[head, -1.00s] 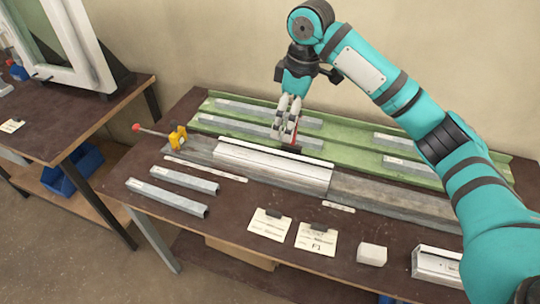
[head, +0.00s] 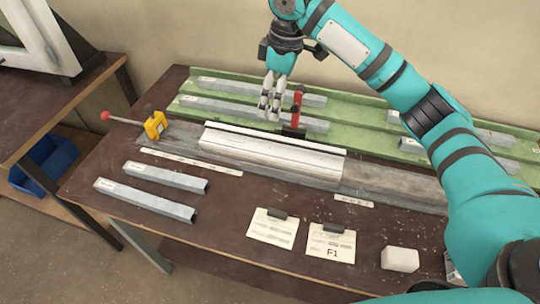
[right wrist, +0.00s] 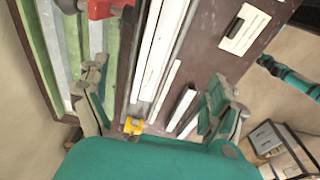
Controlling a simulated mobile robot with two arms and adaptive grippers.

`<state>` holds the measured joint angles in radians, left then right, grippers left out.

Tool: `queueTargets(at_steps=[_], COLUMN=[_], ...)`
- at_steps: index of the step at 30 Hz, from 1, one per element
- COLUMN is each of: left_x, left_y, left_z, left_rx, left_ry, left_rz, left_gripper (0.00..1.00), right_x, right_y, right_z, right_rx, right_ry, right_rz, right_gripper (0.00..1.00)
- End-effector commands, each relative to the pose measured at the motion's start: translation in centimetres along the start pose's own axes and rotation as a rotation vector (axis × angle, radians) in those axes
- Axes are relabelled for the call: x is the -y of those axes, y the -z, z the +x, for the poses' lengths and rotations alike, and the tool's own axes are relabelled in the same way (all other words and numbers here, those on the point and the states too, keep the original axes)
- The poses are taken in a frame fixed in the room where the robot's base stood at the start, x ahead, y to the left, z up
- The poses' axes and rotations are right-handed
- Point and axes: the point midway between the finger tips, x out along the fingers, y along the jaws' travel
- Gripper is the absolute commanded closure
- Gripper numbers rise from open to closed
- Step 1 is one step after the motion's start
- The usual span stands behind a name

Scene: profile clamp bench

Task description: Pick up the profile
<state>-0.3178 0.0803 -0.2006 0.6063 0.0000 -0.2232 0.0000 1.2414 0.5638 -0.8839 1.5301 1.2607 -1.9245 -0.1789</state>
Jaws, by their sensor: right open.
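The white profile (head: 270,152) lies lengthwise on the grey bed of the bench, with a thin white strip along its far edge. In the right wrist view the long white profile (right wrist: 158,55) runs up between my fingers. My right gripper (head: 270,108) is above and behind the profile's far edge, left of a red clamp (head: 298,101). Its two fingers are spread apart and empty in the right wrist view (right wrist: 160,92). The profile appears untouched. A yellow clamp (head: 155,125) with a red-knobbed lever stands at the bed's left end. My left gripper is not in view.
A green tray (head: 350,107) with several grey bars runs behind the bed. Two grey bars (head: 145,199) lie at the front left. Two paper cards (head: 272,229) and a white block (head: 400,259) lie in front. A blue bin (head: 42,160) is on the left table's shelf.

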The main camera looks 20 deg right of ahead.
Motion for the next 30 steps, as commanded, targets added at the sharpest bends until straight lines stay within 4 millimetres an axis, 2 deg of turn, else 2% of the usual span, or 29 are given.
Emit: queueTargets(at_steps=[1,5,10,18,26,30], left_x=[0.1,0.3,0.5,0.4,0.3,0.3], left_y=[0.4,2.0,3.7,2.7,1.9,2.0], left_z=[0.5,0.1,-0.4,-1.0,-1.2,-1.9], left_rx=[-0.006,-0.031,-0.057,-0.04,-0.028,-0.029], left_ry=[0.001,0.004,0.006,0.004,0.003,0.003], left_rz=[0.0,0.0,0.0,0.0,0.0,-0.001], left_gripper=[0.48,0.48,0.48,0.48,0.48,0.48], right_x=[0.0,0.0,0.1,0.0,-0.1,-0.3], right_y=[-0.1,-0.1,-0.1,-0.1,-0.2,-0.7], right_z=[0.6,1.9,5.5,10.8,12.8,14.6], right_rx=[0.0,0.002,0.004,0.002,0.001,0.004], right_ry=[0.0,0.002,0.003,0.002,0.001,0.002], right_rz=[0.0,0.0,-0.001,0.001,0.0,0.002], right_gripper=[0.06,0.06,0.06,0.06,0.06,0.06])
